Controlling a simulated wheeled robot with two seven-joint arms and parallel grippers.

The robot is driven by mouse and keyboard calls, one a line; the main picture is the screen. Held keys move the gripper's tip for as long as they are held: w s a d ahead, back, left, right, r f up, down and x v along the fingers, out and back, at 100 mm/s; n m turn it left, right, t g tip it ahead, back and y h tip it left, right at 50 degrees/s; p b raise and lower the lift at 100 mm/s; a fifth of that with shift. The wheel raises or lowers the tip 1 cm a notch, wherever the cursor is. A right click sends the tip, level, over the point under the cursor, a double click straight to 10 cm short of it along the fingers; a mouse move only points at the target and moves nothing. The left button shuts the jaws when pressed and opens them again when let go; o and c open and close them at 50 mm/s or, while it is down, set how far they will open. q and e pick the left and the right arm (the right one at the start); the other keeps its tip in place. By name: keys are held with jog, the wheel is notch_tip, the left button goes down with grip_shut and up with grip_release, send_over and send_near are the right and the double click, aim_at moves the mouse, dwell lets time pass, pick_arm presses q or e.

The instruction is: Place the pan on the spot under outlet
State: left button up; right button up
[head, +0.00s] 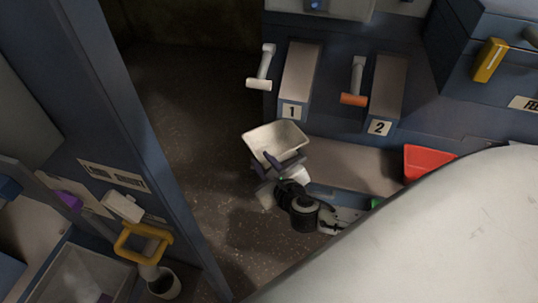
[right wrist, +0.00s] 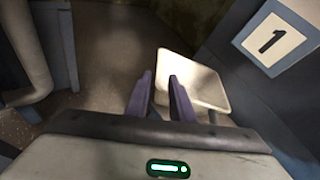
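The pan (head: 275,140) is a small cream tray with raised walls, tilted, below and left of chute 1 (head: 301,72) in the head view. It also shows in the right wrist view (right wrist: 200,82). My right gripper (head: 272,161) is at the pan's near side. In the right wrist view its two purple fingers (right wrist: 161,88) are close together with the pan's edge between them, and it appears to hold the pan up. The exact contact is partly hidden. Chute 2 (head: 386,88) stands to the right. No marked spot is clearly visible. My left gripper is not in view.
Levers with a white grip (head: 259,84) and an orange grip (head: 354,100) stand beside the chutes. A grey-brown ledge (head: 350,165) runs below them, with a red container (head: 428,161) at its right. A blue post (head: 130,120) stands left; dark floor lies between.

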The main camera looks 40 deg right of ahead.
jog(key=v, duration=0.5)
jog(key=shift+w, duration=0.1)
dwell(1.1)
